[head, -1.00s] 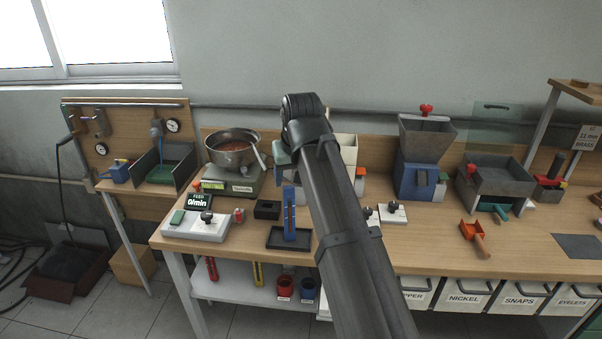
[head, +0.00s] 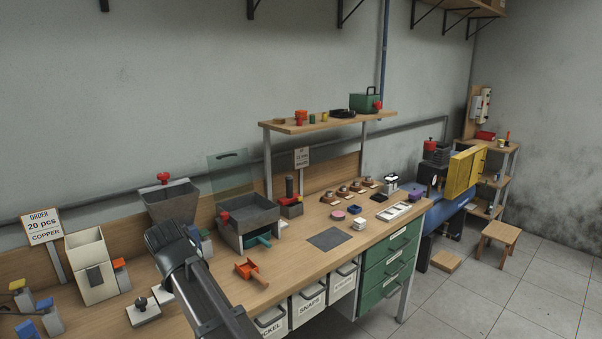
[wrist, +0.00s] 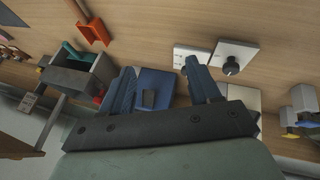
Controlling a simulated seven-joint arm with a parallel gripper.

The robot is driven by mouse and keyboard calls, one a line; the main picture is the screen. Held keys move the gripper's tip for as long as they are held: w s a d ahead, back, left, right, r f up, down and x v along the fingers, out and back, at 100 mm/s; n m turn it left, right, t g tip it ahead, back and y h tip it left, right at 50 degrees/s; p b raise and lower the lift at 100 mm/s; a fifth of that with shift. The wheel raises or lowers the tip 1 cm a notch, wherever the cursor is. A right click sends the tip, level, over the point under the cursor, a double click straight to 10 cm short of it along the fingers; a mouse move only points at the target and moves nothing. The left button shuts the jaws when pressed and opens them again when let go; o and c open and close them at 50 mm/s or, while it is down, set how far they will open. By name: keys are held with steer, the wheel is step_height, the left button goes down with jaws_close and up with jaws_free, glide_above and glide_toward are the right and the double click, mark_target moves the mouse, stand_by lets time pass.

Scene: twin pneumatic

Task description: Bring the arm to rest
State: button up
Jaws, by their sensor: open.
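My gripper (wrist: 162,82) shows in the wrist view with its two dark blue fingers spread apart. I see nothing held between them. Behind the gap is the blue body (wrist: 153,88) of a hopper machine, which appears apart from the fingers. In the head view my dark arm reaches up over the bench from the bottom, its end in front of the grey hopper (head: 172,203). The fingers are hidden there behind the arm.
The wooden bench (head: 310,262) holds a white hopper (head: 92,268), a grey bin (head: 250,224), an orange scoop (head: 251,273) and white plates with black knobs (head: 143,313). A raised shelf (head: 325,122) stands behind.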

steer(key=w+d+f+m+h, duration=0.1)
steer(key=w+d+f, duration=0.25)
steer(key=d, duration=0.35)
steer(key=w+d+f+h, duration=0.1)
steer(key=w+d+f, duration=0.25)
steer(key=d, duration=0.35)
steer(key=w+d+f+m+h, duration=0.1)
steer(key=w+d+f, duration=0.1)
steer(key=d+f, duration=0.3)
steer(key=s+d+f+m+g+h, duration=0.1)
steer(key=s+d+f+g, duration=0.15)
steer(key=d+f, duration=0.6)
steer(key=s+d+f+m+g, duration=0.1)
steer(key=s+d+f, duration=0.2)
steer(key=d+f, duration=0.55)
steer(key=s+d+f+m+g, duration=0.15)
steer(key=s+d+f, duration=0.25)
steer(key=s+f, duration=0.45)
steer(key=s+d+f+m+g+y, duration=0.1)
steer(key=s+d+f+g, duration=0.25)
steer(key=s+f, duration=0.5)
steer(key=s+d+f+m+g, duration=0.1)
steer(key=s+d+f+m, duration=0.1)
steer(key=s+d+f, duration=0.5)
steer(key=s+f+m+g+y, duration=0.1)
steer(key=s+f, duration=0.5)
steer(key=s, duration=0.9)
steer(key=shift+d+m+g, duration=0.2)
steer(key=shift+m+g, duration=0.45)
steer(key=shift+g, duration=0.4)
